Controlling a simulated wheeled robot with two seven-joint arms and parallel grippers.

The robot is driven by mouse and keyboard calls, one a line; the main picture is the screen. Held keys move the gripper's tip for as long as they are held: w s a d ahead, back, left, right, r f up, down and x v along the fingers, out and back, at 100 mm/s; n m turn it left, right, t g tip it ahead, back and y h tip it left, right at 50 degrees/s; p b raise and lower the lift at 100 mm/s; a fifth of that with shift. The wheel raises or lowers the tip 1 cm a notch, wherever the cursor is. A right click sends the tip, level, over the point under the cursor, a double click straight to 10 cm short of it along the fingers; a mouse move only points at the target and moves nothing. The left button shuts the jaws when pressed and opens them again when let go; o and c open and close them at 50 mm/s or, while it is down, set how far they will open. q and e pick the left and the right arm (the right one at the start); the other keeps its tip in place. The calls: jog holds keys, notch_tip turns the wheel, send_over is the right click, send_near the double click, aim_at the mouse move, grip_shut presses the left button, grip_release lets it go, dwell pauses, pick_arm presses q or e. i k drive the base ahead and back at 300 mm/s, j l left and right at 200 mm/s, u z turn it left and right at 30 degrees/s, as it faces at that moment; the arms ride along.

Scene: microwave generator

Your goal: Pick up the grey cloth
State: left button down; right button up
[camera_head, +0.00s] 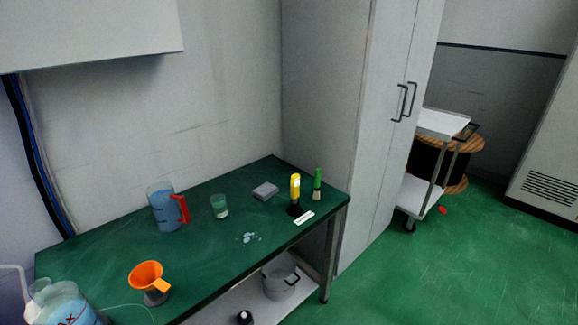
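A small folded grey cloth (265,191) lies on the green tabletop (200,262), towards the back edge near its right end. It looks flat and block-like. A glass with pale contents stands to its left, and a yellow and black tool stands to its right. Neither of my grippers shows in the head view, so nothing is seen touching the cloth.
On the table stand a blue jug with red handle (163,207), a glass (219,207), an orange funnel (147,275), a yellow tool (295,193) and a green-handled brush (317,184). A pot (280,281) sits on the lower shelf.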

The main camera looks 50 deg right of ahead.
aim_at(264, 193)
jog(key=z, duration=1.3)
